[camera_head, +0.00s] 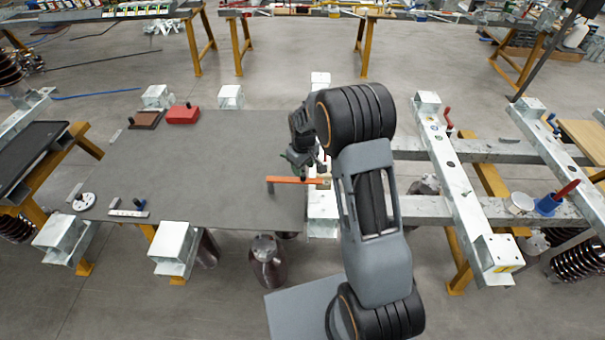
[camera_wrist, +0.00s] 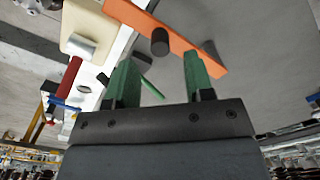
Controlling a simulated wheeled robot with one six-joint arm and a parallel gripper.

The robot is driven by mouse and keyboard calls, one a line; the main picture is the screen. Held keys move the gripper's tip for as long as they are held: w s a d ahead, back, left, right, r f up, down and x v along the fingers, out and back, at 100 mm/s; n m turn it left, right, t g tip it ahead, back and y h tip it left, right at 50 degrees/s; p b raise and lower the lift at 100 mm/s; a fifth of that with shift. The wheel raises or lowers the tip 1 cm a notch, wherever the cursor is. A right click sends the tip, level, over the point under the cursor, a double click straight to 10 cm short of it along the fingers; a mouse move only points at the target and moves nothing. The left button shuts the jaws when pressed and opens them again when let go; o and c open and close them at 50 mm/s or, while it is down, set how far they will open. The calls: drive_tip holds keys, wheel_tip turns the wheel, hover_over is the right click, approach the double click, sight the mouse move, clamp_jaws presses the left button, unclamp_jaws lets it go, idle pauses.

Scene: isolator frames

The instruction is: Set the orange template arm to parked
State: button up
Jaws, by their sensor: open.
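The orange template arm (camera_head: 293,180) is a flat bar lying roughly left to right over the right edge of the grey board, its right end near a pale steel rail. It also shows in the wrist view (camera_wrist: 180,40), running diagonally across the top, with a dark round knob (camera_wrist: 159,42) standing on it. My gripper (camera_head: 301,164) is just above the bar in the head view. In the wrist view its two green fingers (camera_wrist: 158,66) are apart, with the knob just beyond and between their tips. Nothing is held. I cannot tell whether the fingers touch the bar.
The grey board (camera_head: 200,165) is mostly bare. A red block (camera_head: 183,115), a brown block (camera_head: 147,119) and a white disc (camera_head: 84,201) sit near its edges. Steel rails (camera_head: 465,190) with red and blue handles stand to the right. A red handle (camera_wrist: 69,77) shows in the wrist view.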

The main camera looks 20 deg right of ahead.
sight(303, 174)
drive_tip(key=shift+f+p, duration=0.3)
drive_tip(key=shift+f, duration=2.1)
clamp_jaws()
